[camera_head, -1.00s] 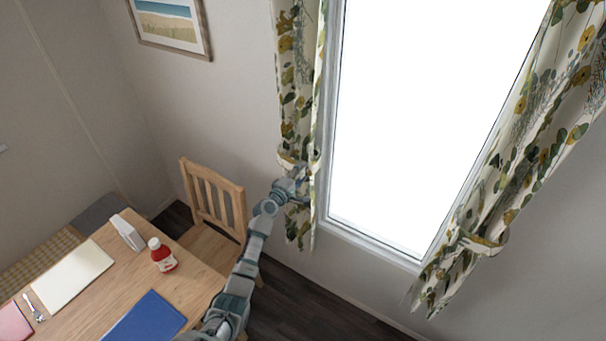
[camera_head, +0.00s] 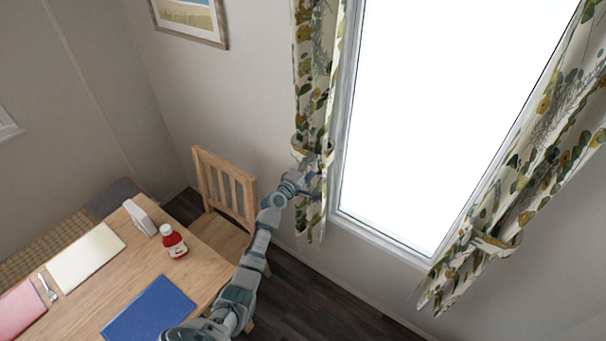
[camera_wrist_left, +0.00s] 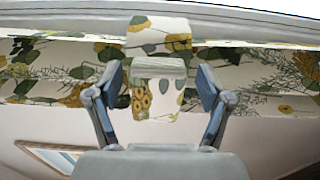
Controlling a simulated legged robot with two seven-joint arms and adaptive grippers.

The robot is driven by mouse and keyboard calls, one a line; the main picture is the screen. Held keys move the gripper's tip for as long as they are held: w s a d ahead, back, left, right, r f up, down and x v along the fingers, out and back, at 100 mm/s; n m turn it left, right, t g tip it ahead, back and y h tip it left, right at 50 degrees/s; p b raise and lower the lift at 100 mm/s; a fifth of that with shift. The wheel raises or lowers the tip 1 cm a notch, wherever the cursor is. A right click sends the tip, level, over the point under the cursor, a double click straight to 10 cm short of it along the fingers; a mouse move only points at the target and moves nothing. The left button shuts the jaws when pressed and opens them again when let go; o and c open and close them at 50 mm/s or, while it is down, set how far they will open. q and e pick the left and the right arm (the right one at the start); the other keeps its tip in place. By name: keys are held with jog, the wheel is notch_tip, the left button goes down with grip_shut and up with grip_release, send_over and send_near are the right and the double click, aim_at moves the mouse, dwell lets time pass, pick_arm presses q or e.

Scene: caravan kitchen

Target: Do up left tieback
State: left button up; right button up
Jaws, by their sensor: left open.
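The left curtain (camera_head: 315,75), pale with green and yellow leaves, hangs at the window's left side. The left tieback (camera_head: 298,148), in matching cloth, shows as a band at its lower part, bulging left of the curtain. My left gripper (camera_head: 318,168) is at the curtain by the tieback and hides part of it. In the left wrist view the gripper (camera_wrist_left: 160,88) is open, its two fingers apart on either side of the tieback's band (camera_wrist_left: 160,42) and a pale flap (camera_wrist_left: 160,68). I cannot tell whether the tieback's ends are joined. My right gripper is out of view.
The window (camera_head: 440,110) and right curtain (camera_head: 545,140) with its tieback (camera_head: 492,243) are to the right. A wooden chair (camera_head: 224,185) stands left of my arm. The table (camera_head: 205,268) holds a red bottle (camera_head: 173,241), a blue mat (camera_head: 148,312) and other items.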

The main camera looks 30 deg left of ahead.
pick_arm(q)
jog(key=s+a, duration=0.1)
jog(key=s, duration=1)
jog(key=shift+f, duration=0.1)
